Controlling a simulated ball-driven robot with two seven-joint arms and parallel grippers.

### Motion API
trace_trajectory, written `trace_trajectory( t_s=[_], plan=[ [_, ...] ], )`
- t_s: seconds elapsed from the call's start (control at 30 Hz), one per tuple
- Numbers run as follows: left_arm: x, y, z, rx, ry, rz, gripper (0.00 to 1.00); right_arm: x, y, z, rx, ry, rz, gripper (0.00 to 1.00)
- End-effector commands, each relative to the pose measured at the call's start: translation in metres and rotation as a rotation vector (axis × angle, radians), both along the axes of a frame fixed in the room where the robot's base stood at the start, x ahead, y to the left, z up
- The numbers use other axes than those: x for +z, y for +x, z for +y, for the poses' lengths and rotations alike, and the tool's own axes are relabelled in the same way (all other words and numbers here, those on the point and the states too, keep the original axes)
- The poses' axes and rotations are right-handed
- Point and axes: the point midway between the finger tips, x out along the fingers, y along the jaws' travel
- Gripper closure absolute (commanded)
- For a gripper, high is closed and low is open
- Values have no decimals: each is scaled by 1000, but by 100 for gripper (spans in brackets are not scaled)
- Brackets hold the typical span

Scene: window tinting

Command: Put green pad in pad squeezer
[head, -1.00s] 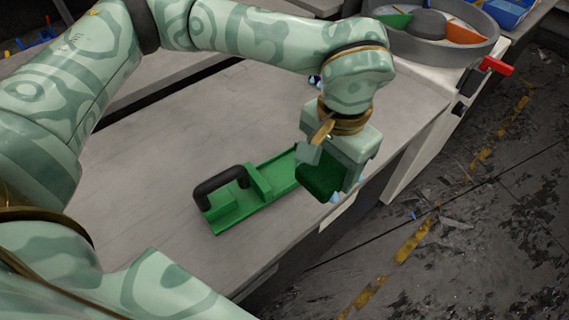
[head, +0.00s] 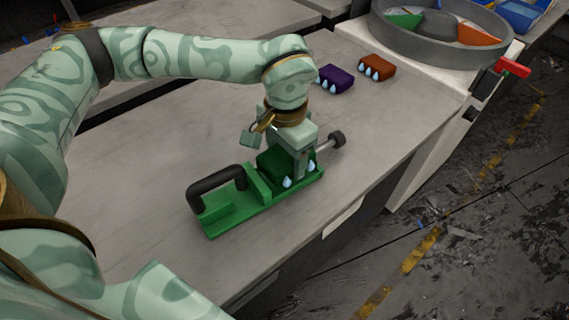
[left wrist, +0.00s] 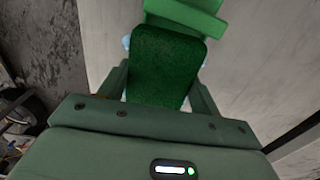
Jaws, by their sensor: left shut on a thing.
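The green pad (head: 277,168) is dark green with blue drop marks. My left gripper (head: 301,172) is shut on it. The pad is at the right part of the green pad squeezer (head: 217,214), just right of its upright plate; I cannot tell whether it rests on the base. The squeezer lies on the table, with a black handle (head: 214,181) at its left end and a round dark knob (head: 338,138) at its right end. In the left wrist view the pad (left wrist: 166,66) sits between the fingers, beside the squeezer's green plate (left wrist: 188,14). My right gripper is not in view.
A purple pad (head: 335,79) and an orange-brown pad (head: 376,67) lie on the grey table (head: 150,150) behind. A round grey tray (head: 400,38) with coloured pieces stands at the back right. The table's front edge is close to the squeezer.

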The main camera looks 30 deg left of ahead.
Motion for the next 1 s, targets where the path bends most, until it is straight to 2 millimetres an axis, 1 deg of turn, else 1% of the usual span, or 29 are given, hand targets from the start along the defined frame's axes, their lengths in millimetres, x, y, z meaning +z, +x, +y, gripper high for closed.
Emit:
trace_trajectory(
  t_s=[0.1, 0.23, 0.3, 0.33, 0.37, 0.43, 0.47, 0.5, 0.53, 0.67, 0.73, 0.77, 0.87, 1.0],
  plan=[
    [-16, 3, 8, 2, 0, 3, 66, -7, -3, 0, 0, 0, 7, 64],
    [-38, 2, 7, 0, 0, 5, 66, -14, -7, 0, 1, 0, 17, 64],
    [-42, 2, 7, 0, 1, 3, 74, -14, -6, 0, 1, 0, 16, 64],
    [-41, 2, 7, 0, 2, 3, 75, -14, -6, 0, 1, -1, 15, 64],
    [-41, 2, 7, 0, 2, 3, 81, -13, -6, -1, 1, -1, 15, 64],
    [-42, 1, 7, 0, 3, 5, 81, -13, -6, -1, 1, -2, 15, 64],
    [-42, 0, 7, 0, 4, 7, 34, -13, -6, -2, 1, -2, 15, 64],
    [-43, 0, 7, 0, 4, 8, 23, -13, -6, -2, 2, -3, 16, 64],
    [-43, 0, 7, 0, 4, 9, 19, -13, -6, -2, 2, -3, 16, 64],
    [-42, 0, 7, -1, 4, 10, 18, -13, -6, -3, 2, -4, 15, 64],
    [-37, 0, 6, -1, 3, 9, 18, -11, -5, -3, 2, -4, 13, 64],
    [-33, 0, 6, -1, 3, 9, 15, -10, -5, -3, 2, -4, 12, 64],
    [-12, 1, 6, 0, 3, 3, 15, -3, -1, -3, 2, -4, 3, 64],
    [26, 1, 6, 1, 2, -3, 15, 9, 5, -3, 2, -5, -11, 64]
  ],
)
